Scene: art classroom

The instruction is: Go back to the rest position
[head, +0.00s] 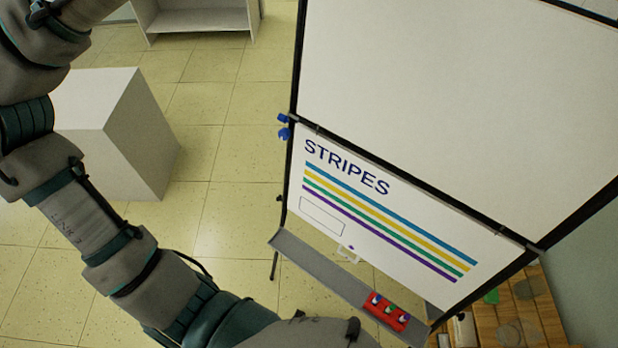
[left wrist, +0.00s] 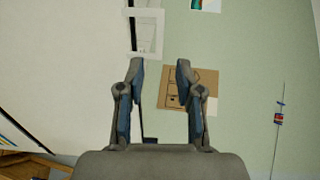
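My left gripper (left wrist: 160,80) shows in the left wrist view with its two fingers apart and nothing between them. It points toward a pale green wall with papers on it. In the head view my left arm comes in from the left and runs down to the bottom edge, and its gripper is out of the picture. My right gripper is not in either view. A whiteboard easel (head: 450,90) stands to the right of my arm in the head view. A sheet headed STRIPES (head: 345,225), with several coloured stripes, is on its lower part.
The easel's grey ledge (head: 318,268) holds a red tray (head: 387,313) with small coloured pieces. A white box (head: 125,140) stands on the tiled floor behind my left arm. A shelf (head: 195,20) is at the back. Floor (head: 235,170) between box and easel is clear.

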